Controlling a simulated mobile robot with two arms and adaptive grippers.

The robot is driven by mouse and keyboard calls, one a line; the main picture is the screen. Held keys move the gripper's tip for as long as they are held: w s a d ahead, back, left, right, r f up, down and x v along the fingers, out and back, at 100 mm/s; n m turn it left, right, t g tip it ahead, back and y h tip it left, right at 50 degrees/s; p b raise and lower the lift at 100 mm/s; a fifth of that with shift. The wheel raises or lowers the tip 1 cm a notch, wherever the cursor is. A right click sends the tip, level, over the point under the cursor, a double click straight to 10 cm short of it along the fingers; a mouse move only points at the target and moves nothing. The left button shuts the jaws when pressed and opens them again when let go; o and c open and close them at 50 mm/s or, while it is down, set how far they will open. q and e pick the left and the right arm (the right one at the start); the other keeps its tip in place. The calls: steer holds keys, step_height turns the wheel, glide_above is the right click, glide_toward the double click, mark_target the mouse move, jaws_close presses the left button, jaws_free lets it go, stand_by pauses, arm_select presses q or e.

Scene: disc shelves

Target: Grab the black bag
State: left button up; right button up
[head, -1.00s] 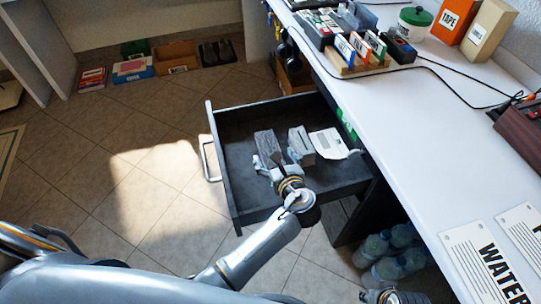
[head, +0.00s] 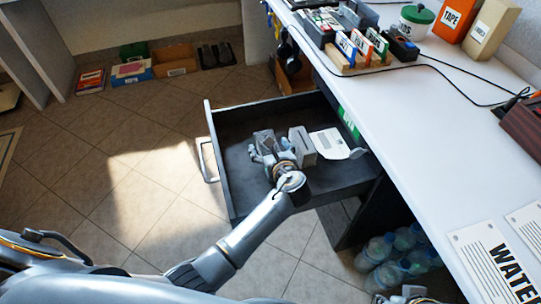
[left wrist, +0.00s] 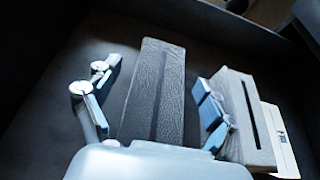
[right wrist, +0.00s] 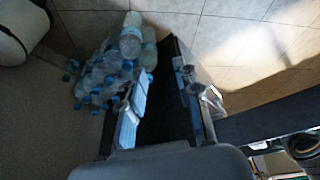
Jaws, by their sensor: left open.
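The black bag (left wrist: 152,90) looks like a dark grey, leathery, upright block in the open drawer. In the head view its top (head: 263,137) shows beyond my left gripper (head: 269,150), which hides its near part. In the left wrist view my left gripper (left wrist: 156,78) is open, with one finger on each side of the bag and a gap to it on the left. My right gripper (right wrist: 162,85) is open and empty. It is low at the right of the head view, near the bottles, mostly cut off by the frame's edge.
The black drawer (head: 228,180) also holds a grey block (head: 302,145) close to the left gripper's right finger, and a white sheet (head: 328,143). The white desk (head: 430,150) stands to the right. Several plastic bottles (right wrist: 118,60) stand on the floor beneath it.

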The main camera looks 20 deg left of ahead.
arm_select(q)
steer(key=shift+c, duration=0.4)
steer(key=c, duration=1.3)
steer(key=shift+r, duration=0.2)
